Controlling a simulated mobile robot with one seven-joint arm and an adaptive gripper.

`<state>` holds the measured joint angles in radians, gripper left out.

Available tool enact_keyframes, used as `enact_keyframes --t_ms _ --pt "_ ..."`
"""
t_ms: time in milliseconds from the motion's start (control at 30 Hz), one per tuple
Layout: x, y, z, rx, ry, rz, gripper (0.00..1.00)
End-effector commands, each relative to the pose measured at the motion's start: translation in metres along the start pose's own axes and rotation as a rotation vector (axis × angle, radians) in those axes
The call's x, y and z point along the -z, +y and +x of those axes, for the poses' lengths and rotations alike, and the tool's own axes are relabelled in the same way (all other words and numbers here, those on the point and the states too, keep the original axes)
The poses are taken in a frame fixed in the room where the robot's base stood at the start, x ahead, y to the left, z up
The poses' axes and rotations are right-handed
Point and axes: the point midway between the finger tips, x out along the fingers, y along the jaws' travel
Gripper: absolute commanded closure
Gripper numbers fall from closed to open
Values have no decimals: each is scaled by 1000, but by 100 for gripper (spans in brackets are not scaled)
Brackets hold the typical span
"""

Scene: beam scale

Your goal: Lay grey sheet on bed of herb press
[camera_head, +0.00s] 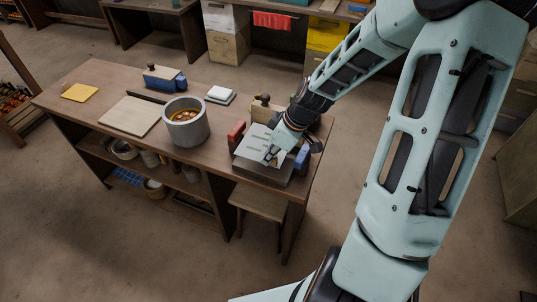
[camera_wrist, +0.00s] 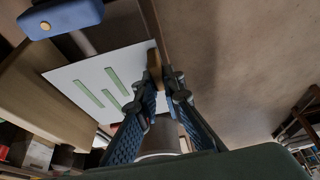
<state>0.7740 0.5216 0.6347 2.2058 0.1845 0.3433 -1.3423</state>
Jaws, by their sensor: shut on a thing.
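The grey sheet (camera_head: 254,142), pale with green slots, is in my gripper (camera_head: 272,154) above the bed of the herb press (camera_head: 262,173) at the table's right end. In the wrist view the sheet (camera_wrist: 88,72) spreads left of my gripper (camera_wrist: 165,82), whose fingers are shut on its small wooden tab (camera_wrist: 154,68). The sheet hides much of the bed; I cannot tell whether the two touch. A red block (camera_head: 236,131) stands at the press's left and a blue block (camera_head: 302,158) at its right.
A metal pot (camera_head: 186,128) with orange contents stands left of the press. A wooden board (camera_head: 130,115), a yellow sheet (camera_head: 80,92) and a white stack (camera_head: 220,94) lie elsewhere on the table (camera_head: 215,155). A stool (camera_head: 258,203) stands below the press.

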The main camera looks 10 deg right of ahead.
Motion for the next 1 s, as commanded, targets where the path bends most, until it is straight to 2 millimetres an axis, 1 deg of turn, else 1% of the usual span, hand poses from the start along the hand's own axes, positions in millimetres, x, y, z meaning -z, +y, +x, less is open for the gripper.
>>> enact_keyframes --t_ms 33,400,500,667,1000 --pt "-4 0 8 1 0 0 100" --pt "-20 -1 49 1 0 -1 100" --pt "-24 -1 57 1 0 0 100" --pt "-26 -1 64 1 0 1 100" --pt "-26 -1 63 0 0 0 100"
